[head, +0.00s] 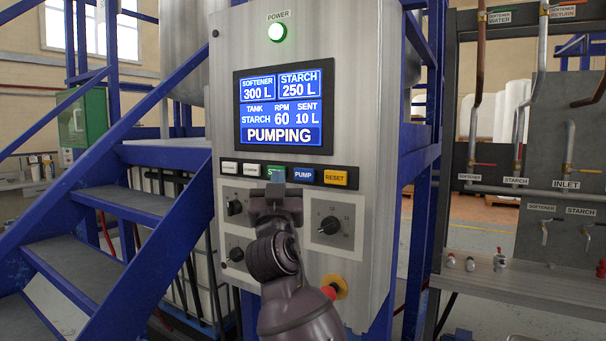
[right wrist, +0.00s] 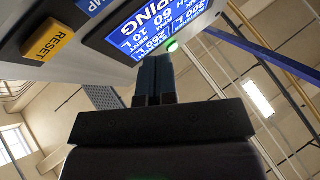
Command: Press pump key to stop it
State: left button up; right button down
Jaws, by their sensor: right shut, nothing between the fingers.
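The blue PUMP key (head: 303,174) sits in the key row under the screen, and its edge shows in the right wrist view (right wrist: 95,6). The screen (head: 283,107) reads PUMPING, tank STARCH, RPM 60, SENT 10 L. My right gripper (head: 276,178) is shut and empty. Its tips are in front of the key row, just left of the PUMP key, and partly cover the green key (head: 274,170). I cannot tell whether they touch the panel. The shut fingers also show in the right wrist view (right wrist: 154,72). My left gripper is out of view.
The yellow RESET key (head: 335,178) is right of PUMP; two pale keys are at the row's left. Below are black knobs (head: 329,225) and a red knob (head: 328,291), partly behind my arm. Blue stairs (head: 120,240) stand left, a pipe rack (head: 530,189) right.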

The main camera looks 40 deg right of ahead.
aim_at(296, 177)
jog(key=d, duration=0.1)
jog(key=w+d, duration=0.1)
jog(key=d, duration=0.1)
jog(key=w+d, duration=0.1)
jog(key=d, duration=0.1)
jog(key=shift+w+d, duration=0.15)
jog(key=shift+d, duration=0.2)
dwell(1.6)
jog(key=shift+w+d, duration=0.1)
jog(key=shift+w+d, duration=0.1)
jog(key=shift+d, duration=0.15)
jog(key=shift+w+d+b, duration=0.2)
jog(key=shift+d+b, duration=0.25)
jog(key=shift+d, duration=0.05)
dwell(1.3)
jog(key=shift+a, duration=0.15)
jog(key=shift+s+a, duration=0.35)
jog(key=shift+a, duration=0.35)
